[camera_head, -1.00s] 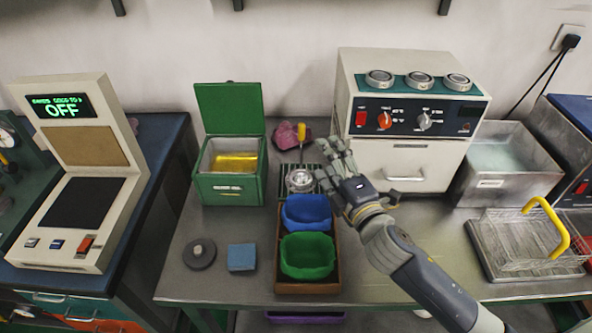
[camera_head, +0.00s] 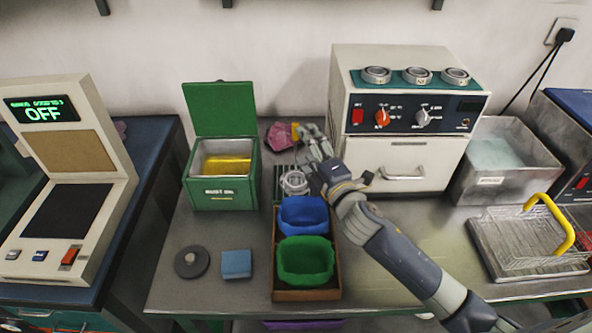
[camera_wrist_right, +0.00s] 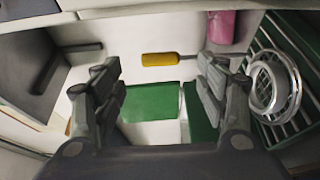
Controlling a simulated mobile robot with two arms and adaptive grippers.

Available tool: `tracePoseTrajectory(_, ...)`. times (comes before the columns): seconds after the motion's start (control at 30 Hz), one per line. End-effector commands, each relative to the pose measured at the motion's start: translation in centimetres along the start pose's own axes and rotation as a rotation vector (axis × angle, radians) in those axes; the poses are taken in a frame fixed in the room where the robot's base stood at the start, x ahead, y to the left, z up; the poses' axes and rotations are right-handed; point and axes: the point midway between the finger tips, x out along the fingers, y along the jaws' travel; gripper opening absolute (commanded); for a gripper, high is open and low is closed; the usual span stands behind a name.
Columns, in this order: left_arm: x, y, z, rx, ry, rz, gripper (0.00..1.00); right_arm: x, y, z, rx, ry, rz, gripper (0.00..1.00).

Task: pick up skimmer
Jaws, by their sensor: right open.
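The skimmer has a yellow handle (camera_head: 295,131) pointing to the back and a round metal bowl (camera_head: 294,183) at the front. In the right wrist view the handle (camera_wrist_right: 160,59) lies ahead of the fingers, across the gap between them. Its thin shaft runs behind the right-hand finger. The bowl sits over a green slatted rack (camera_head: 281,178). My right gripper (camera_head: 312,140) is open and empty beside the skimmer, its fingers near the handle; they hide part of the shaft. My left gripper is not in view.
A green box (camera_head: 222,197) with its lid up stands left of the rack. A white oven (camera_head: 400,160) stands close on the right. A wooden tray (camera_head: 307,295) with blue and green bins lies in front. A pink cloth (camera_head: 279,135) is beside the handle.

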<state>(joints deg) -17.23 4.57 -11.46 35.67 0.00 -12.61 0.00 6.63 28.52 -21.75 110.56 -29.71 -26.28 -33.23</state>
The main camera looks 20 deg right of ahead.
Motion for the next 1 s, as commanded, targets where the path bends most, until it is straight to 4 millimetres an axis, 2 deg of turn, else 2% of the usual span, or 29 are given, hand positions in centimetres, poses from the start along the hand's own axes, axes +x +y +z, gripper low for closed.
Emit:
tracePoseTrajectory(0.1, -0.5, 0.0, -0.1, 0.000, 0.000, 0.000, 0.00, 1.7, 0.2, 0.3, 0.001, -0.002, 0.001, 0.67)
tracePoseTrajectory(0.3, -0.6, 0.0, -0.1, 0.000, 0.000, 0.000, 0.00, 3.9, 0.1, 0.4, 0.001, -0.001, 0.000, 0.67)
tracePoseTrajectory(0.6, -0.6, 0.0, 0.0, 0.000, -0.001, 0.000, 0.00, 4.3, 0.0, 0.4, 0.001, 0.000, 0.000, 0.67)
tracePoseTrajectory(0.63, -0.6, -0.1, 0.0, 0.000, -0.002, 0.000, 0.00, 4.3, 0.0, 0.4, 0.001, 0.000, 0.000, 0.64)
tracePoseTrajectory(0.67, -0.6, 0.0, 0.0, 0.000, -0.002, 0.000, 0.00, 4.3, 0.0, 0.4, 0.001, 0.000, 0.000, 0.58)
tracePoseTrajectory(0.9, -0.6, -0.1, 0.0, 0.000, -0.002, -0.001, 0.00, 4.3, 0.0, 0.4, 0.000, 0.000, -0.001, 0.03)
tracePoseTrajectory(0.93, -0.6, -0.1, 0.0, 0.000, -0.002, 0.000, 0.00, 4.3, 0.0, 0.4, 0.000, 0.000, -0.001, 0.00)
tracePoseTrajectory(1.0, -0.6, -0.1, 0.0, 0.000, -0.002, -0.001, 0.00, 4.3, 0.1, 0.4, 0.001, 0.000, 0.002, 0.00)
